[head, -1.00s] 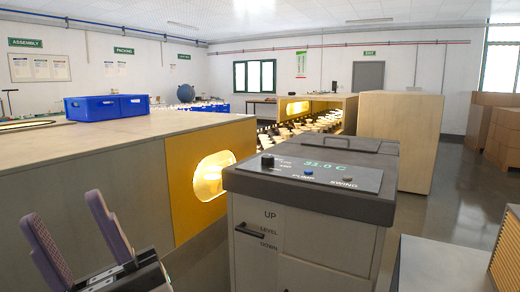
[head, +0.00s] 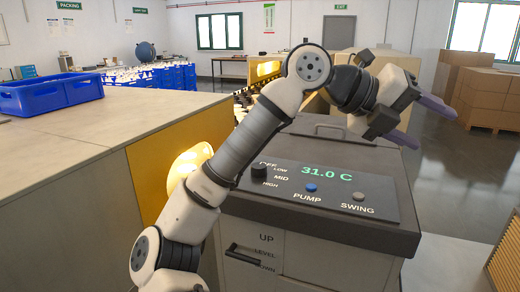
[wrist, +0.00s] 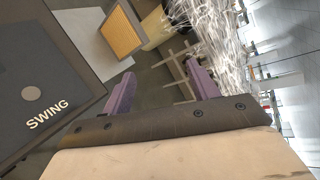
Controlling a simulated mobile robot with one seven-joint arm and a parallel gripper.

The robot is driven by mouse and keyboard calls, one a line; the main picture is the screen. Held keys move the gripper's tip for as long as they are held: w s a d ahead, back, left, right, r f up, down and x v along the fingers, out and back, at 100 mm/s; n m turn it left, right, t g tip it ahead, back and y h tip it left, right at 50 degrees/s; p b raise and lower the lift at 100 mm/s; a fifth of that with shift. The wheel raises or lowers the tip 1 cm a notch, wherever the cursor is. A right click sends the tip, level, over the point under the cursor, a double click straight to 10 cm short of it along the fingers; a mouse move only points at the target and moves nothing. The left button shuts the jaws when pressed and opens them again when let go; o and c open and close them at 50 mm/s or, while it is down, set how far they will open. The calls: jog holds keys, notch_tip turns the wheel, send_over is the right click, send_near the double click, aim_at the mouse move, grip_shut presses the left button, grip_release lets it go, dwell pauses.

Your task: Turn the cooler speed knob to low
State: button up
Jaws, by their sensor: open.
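The cooler (head: 390,200) is a grey box with a sloped dark top panel. Its black speed knob (head: 259,171) sits at the panel's left, beside the words OFF, LOW, MID and HIGH. My forearm passes just left of the knob; its pointer direction is too small to tell. A green display reads 31.0 C. My gripper (head: 423,118) is open and empty, above and beyond the panel's right side, away from the knob. In the wrist view my gripper (wrist: 160,85) shows two purple fingers apart, with the SWING corner of the cooler (wrist: 50,85) at left.
A blue PUMP button (head: 311,188) and a grey SWING button (head: 358,196) share the panel. A lever (head: 245,253) is on the cooler's front. Cardboard boxes (head: 495,95) stand at the back right.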

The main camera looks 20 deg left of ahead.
jog(key=w+a+f+n+t+y+p, duration=0.1)
jog(key=w+a+f+n+y, duration=0.2)
jog(key=w+a+y, duration=0.15)
jog(key=n+g+y+p, duration=0.2)
jog(key=n+y+p, duration=0.1)
jog(key=n+y, duration=0.8)
send_near(259, 166)
jog(key=shift+m+y, duration=0.65)
jog(key=shift+m, duration=0.05)
jog(key=p+x, duration=0.1)
jog(key=x, duration=0.2)
jog(key=p+x, duration=0.1)
jog(key=x, duration=0.2)
jog(key=d+p+x, duration=0.1)
jog(key=p+x, duration=0.1)
jog(key=shift+w+a+f, duration=0.15)
jog(key=shift+f, duration=0.35)
jog(key=c, duration=1)
